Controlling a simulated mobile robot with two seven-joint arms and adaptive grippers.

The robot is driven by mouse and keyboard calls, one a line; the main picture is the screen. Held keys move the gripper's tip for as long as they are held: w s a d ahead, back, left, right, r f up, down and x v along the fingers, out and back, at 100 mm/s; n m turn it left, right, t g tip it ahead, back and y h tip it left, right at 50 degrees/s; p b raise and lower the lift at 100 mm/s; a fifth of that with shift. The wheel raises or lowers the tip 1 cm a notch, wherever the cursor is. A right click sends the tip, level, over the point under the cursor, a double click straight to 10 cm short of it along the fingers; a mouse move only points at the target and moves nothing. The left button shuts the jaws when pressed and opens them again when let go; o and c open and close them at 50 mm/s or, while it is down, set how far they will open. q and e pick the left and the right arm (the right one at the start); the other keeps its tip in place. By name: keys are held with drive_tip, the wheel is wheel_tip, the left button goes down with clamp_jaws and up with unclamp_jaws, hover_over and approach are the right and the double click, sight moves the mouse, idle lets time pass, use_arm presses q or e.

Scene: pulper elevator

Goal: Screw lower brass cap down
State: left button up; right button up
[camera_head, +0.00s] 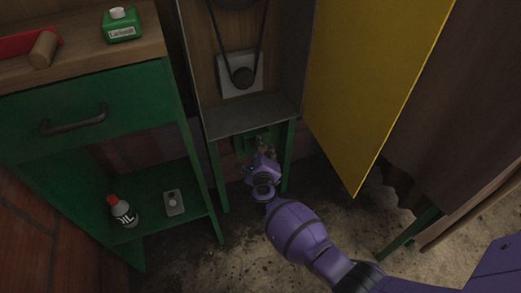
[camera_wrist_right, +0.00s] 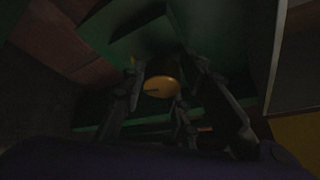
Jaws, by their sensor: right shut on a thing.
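The brass cap (camera_wrist_right: 162,85) shows as a dull yellow round disc in the right wrist view, under a green metal part. My right gripper (camera_wrist_right: 168,78) has its dark fingers around the cap and is shut on it. In the head view my right gripper (camera_head: 264,151) reaches in under the grey shelf of the open cabinet, between its green legs. The hand hides most of the cap there. The wrist view is very dark, so the finger contact is hard to see. My left gripper is not in view.
A yellow door (camera_head: 375,85) stands open to the right of the cabinet (camera_head: 250,115). A green workbench (camera_head: 100,135) at left holds a green Lactosol container (camera_head: 121,25), an oil bottle (camera_head: 122,211) and a small grey box (camera_head: 174,202). The floor in front is clear.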

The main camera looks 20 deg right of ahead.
drive_tip(key=shift+a+f, duration=0.15)
drive_tip(key=shift+a, duration=0.05)
drive_tip(key=o, duration=1.1)
drive_tip(key=shift+c, duration=0.2)
drive_tip(key=shift+s, duration=0.15)
drive_tip(key=v, duration=1.2)
